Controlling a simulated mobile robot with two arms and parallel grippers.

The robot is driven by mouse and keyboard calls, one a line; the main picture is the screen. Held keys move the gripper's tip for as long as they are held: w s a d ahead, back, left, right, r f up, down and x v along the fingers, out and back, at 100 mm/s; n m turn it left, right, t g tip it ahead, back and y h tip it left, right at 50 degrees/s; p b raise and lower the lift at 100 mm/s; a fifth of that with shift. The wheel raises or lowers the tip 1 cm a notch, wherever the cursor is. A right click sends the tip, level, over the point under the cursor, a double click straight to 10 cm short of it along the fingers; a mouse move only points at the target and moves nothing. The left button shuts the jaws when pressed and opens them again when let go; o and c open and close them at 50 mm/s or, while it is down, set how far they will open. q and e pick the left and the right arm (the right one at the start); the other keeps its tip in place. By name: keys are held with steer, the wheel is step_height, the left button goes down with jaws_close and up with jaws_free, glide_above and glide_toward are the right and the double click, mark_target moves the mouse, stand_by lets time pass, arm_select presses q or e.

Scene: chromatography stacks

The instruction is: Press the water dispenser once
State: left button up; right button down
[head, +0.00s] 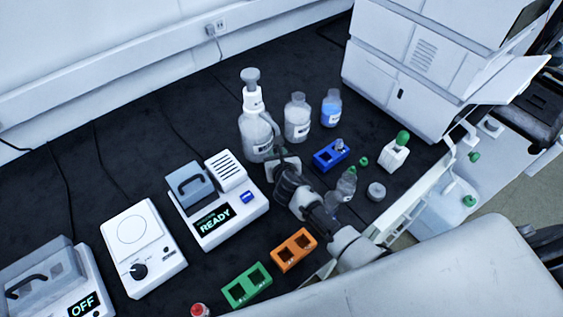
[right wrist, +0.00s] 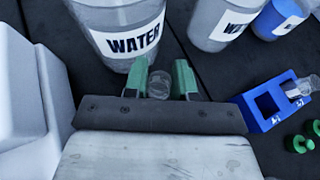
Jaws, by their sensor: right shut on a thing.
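The water dispenser (head: 258,137) is a clear bottle with a tall grey pump top (head: 250,76), upright on the black bench. In the right wrist view its WATER label shows on the bottle (right wrist: 122,37); its top is out of that frame. My right gripper (head: 281,155) is at the dispenser's lower front. In the right wrist view the green fingers (right wrist: 160,80) are shut on a small clear vial (right wrist: 158,84), close in front of the bottle. Whether the vial touches the bottle, I cannot tell. My left gripper is not in view.
Two bottles (head: 297,118) (head: 331,108) stand right of the dispenser. A blue rack (head: 325,160) holds a vial. A READY device (head: 250,212) is left of my arm; an orange rack (head: 294,250) and green rack (head: 247,285) lie in front. The bench behind the dispenser is clear.

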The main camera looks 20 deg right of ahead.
steer(key=shift+s+f, duration=0.1)
steer(key=shift+f, duration=0.05)
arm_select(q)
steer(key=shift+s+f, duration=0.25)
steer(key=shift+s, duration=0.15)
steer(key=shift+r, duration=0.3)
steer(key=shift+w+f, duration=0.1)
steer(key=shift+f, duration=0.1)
arm_select(e)
steer(key=shift+f, duration=0.3)
stand_by(0.3)
steer(key=shift+c, duration=2.2)
jaws_free()
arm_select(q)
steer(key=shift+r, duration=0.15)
arm_select(e)
steer(key=shift+s+r, duration=0.1)
